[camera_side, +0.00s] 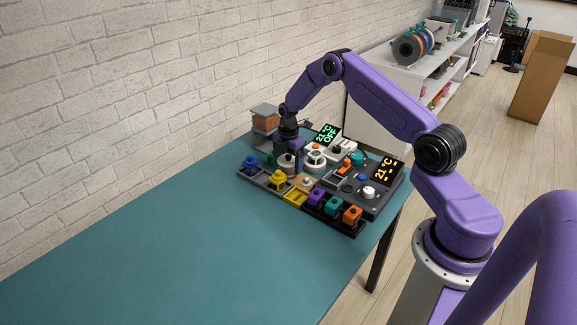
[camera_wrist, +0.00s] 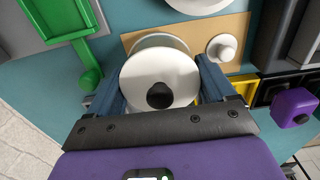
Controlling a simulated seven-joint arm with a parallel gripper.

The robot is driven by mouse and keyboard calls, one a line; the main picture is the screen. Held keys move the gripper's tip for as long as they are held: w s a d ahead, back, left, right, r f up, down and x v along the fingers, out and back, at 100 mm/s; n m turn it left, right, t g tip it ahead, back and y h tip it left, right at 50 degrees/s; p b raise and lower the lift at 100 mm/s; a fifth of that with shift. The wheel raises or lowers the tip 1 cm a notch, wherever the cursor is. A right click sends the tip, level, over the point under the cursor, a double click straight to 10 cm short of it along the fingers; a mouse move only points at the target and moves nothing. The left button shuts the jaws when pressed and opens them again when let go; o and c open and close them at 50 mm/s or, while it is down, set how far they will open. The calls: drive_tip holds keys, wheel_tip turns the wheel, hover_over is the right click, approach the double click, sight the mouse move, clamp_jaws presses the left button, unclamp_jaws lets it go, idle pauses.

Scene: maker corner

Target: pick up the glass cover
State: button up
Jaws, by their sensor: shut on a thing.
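The glass cover (camera_wrist: 158,72) shows in the wrist view as a round, pale disc with a dark knob facing the camera. A second pale round edge shows just behind it. My gripper (camera_wrist: 160,88) is shut on the cover, with one blue-grey finger at each side of it. In the side view the cover (camera_side: 287,163) is a small pale round shape under my gripper (camera_side: 288,154), among the crowded items at the table's back. I cannot tell whether its underside touches what is below.
Close around stand a blue-knobbed piece (camera_side: 250,162), a yellow piece (camera_side: 278,179), a purple block (camera_side: 316,195) and a dark device with an orange display (camera_side: 385,170). In the wrist view a green holder (camera_wrist: 88,65) lies left. The teal table (camera_side: 190,245) is clear in front.

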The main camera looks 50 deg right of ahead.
drive_tip(key=s+a+r, duration=0.4)
drive_tip(key=s+r, duration=0.7)
drive_tip(key=s, duration=0.2)
drive_tip(key=m, duration=0.2)
hover_over(316, 151)
drive_tip(key=a, duration=0.2)
wheel_tip(316, 151, down, 3)
drive_tip(key=shift+s+d+f, duration=0.1)
drive_tip(key=shift+s+f, duration=0.15)
drive_tip(key=shift+f, duration=1.3)
drive_tip(key=shift+s+d+f, duration=0.1)
drive_tip(key=shift+s+f, duration=0.1)
drive_tip(key=shift+f, duration=1.3)
drive_tip(key=shift+f, duration=0.15)
drive_tip(key=o, duration=0.9)
drive_tip(key=shift+r, duration=3.5)
